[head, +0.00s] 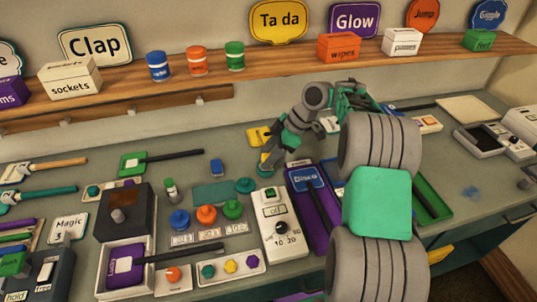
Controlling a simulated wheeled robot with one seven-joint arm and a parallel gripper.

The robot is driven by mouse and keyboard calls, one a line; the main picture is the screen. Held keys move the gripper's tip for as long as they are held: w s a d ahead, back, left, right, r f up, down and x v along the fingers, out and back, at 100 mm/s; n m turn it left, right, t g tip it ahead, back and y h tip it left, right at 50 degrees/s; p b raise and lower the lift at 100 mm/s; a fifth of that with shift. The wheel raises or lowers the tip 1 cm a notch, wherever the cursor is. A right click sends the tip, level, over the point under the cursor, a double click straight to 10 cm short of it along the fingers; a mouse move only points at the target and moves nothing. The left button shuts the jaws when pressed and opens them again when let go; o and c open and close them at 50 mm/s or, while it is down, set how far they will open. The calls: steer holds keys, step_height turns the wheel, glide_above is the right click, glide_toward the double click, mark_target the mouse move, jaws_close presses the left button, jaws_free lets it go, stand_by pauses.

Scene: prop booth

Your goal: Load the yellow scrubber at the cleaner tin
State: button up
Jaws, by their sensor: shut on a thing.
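My gripper (270,162) is at the end of the arm, which arches over the middle of the counter and reaches down toward its back. It is shut on a small yellow thing, which looks like the yellow scrubber (266,158). The fingers and the arm hide much of it. A bit of blue shows just below it, and I cannot tell whether the two touch. Another yellow piece with a dark mark (259,136) lies just behind the gripper. I cannot make out which thing is the cleaner tin.
A blue smudge (470,192) marks the counter at right. A dial box (280,225) and a purple tray (318,215) stand in front of the gripper. Several coloured knobs (206,214) are to the left. A wooden shelf (290,77) with tins and boxes runs behind.

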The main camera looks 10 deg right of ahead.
steer(key=shift+r+p, duration=2.5)
steer(key=shift+r, duration=0.75)
